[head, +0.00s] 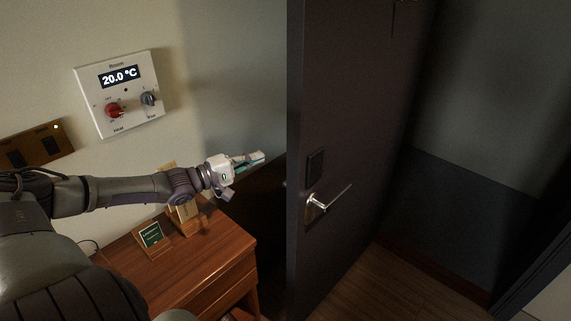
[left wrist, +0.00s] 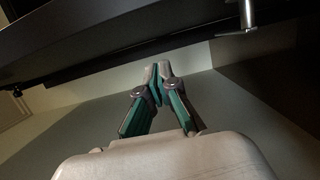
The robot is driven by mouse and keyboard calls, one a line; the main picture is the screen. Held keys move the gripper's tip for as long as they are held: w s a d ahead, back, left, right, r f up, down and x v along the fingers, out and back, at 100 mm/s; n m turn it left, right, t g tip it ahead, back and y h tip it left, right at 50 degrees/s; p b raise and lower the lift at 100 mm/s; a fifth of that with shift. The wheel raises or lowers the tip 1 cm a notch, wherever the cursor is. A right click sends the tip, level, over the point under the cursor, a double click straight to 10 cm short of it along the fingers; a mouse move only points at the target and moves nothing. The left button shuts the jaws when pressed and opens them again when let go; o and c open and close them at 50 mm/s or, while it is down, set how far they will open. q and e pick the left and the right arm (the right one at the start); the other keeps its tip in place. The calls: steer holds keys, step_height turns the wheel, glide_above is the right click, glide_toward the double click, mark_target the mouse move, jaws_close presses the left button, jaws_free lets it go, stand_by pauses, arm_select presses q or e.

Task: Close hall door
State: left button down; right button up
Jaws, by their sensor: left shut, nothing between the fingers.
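The hall door (head: 345,110) is a dark door standing open in the middle of the head view, with its near edge towards me. A silver lever handle (head: 325,204) sits on its right face below a dark square plate (head: 315,166). My left gripper (head: 258,157) is shut and empty, just left of the door's edge, apart from it in the picture. In the left wrist view the gripper's fingertips (left wrist: 160,68) are together, with a dark panel (left wrist: 120,40) and a silver handle-like bar (left wrist: 247,18) beyond. My right gripper is in neither view.
A thermostat panel (head: 119,92) and a brown switch plate (head: 36,143) are on the left wall. Clear wooden floor (head: 375,285) lies right of the door.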

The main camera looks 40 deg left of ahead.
arm_select(q)
steer(key=w+d, duration=0.5)
steer(key=d, duration=0.1)
steer(key=shift+w+p, duration=0.25)
steer(key=shift+p, duration=0.2)
stand_by(0.4)
steer(key=shift+d, duration=0.2)
